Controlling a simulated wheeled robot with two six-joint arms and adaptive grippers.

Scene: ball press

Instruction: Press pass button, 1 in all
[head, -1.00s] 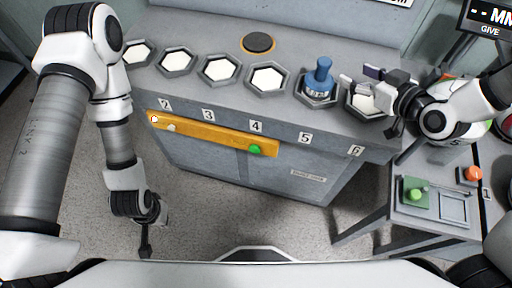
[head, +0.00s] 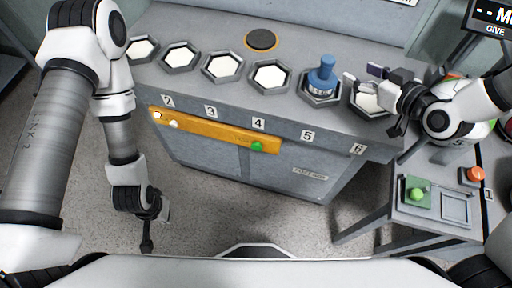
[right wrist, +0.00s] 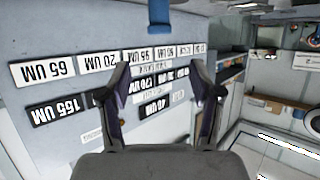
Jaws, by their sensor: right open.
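No label that reads "pass" is legible. A green button (head: 417,195) sits on a green plate on the low side table at the right, and an orange button (head: 475,174) is beside it. Another green button (head: 257,146) is on the yellow strip on the bench front. My right gripper (head: 364,80) is open and empty over the bench near socket 6, just right of the blue handled tool (head: 321,76). Its spread fingers also show in the right wrist view (right wrist: 160,72). My left gripper (head: 147,232) hangs low over the floor, apart from everything; its jaws are too small to read.
A row of hexagonal white-faced sockets (head: 222,66) lines the grey bench (head: 215,22); the blue tool stands upright in socket 5. A dark round pad (head: 261,39) lies behind them. The right wrist view shows a wall with size labels (right wrist: 42,71). Floor before the bench is clear.

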